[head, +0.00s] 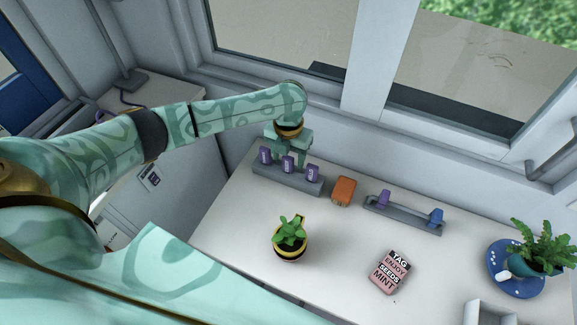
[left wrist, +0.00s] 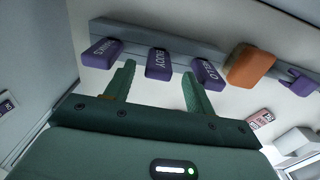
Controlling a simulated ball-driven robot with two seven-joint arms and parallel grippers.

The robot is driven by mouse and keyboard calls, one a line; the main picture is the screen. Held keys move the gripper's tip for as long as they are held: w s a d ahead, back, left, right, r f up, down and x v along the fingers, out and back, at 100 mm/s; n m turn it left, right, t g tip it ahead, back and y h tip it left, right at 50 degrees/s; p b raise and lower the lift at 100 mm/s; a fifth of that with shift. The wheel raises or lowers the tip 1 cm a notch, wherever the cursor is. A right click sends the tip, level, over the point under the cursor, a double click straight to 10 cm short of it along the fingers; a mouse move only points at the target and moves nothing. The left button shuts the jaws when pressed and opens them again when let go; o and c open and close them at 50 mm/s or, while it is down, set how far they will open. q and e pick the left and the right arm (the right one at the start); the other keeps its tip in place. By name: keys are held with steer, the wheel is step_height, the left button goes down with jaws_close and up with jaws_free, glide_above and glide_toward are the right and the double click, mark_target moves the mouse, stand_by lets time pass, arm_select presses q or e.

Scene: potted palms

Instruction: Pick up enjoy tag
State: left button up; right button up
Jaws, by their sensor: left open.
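The enjoy tag is the purple middle tag (left wrist: 158,64) of three in a row in the left wrist view. In the head view it is the middle purple tag (head: 288,164) standing in the grey rack (head: 300,187). My left gripper (left wrist: 158,70) is open, with its fingers pointing toward the enjoy tag, one on each side of its line. My right gripper is not in view.
Purple tags flank it on the left (left wrist: 101,53) and right (left wrist: 207,73). An orange block (head: 343,191) stands right of the rack. The front tabletop is partly clear.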

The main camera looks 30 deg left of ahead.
mark_target(288, 167)
arm_select(q)
steer(key=f, duration=0.2)
steer(key=f+b, duration=0.1)
steer(key=shift+w+a+f, duration=0.2)
steer(key=shift+f, duration=0.2)
steer(key=shift+r, duration=0.15)
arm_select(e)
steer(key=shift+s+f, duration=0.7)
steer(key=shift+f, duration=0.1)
arm_select(q)
steer(key=c, duration=0.9)
